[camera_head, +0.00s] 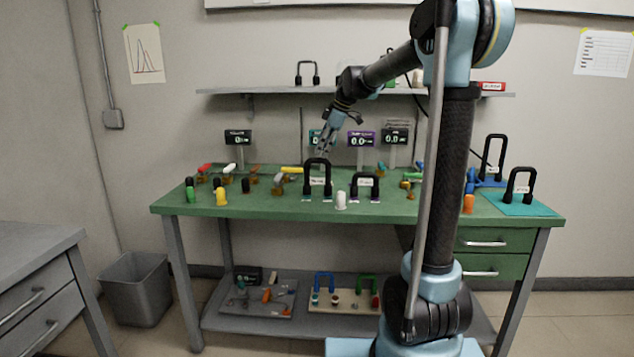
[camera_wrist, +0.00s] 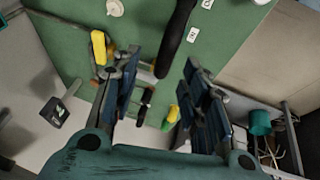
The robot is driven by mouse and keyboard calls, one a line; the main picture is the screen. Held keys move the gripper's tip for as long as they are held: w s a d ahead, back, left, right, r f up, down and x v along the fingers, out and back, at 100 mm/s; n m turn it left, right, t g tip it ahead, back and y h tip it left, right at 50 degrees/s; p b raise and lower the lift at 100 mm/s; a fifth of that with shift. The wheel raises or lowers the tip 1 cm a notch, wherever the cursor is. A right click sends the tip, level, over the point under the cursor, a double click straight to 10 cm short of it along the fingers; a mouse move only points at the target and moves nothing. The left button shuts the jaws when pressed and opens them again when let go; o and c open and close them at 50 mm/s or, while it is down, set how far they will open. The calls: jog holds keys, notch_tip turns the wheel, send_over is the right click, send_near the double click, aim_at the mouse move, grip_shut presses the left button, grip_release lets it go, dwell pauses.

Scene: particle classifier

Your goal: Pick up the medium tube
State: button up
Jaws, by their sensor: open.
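Several black U-shaped tubes stand about; I cannot tell by label which is the medium one. On the green bench, a taller tube (camera_head: 318,166) with a white label stands near the middle, and a lower tube (camera_head: 364,180) stands to its right. My gripper (camera_head: 323,150) is above and just behind the taller one in the head view. In the wrist view my gripper (camera_wrist: 160,62) is open, with a black bar (camera_wrist: 177,35), apparently part of a tube, extending toward the gap between the fingers. I see no contact.
The green bench (camera_head: 260,207) holds coloured bottles and blocks at left, with a white bottle (camera_head: 341,201) near the front middle. More black tubes stand at right (camera_head: 519,185) and on the wall shelf (camera_head: 307,72). Small displays (camera_head: 362,139) stand along the back.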

aim_at(318, 161)
jog(key=shift+s+d+x, duration=0.1)
jog(key=shift+s+x, duration=0.05)
jog(key=shift+x, duration=1.5)
jog(key=shift+s+d+x, duration=0.1)
jog(key=shift+x, duration=1.5)
jog(key=shift+f, duration=0.15)
grip_shut()
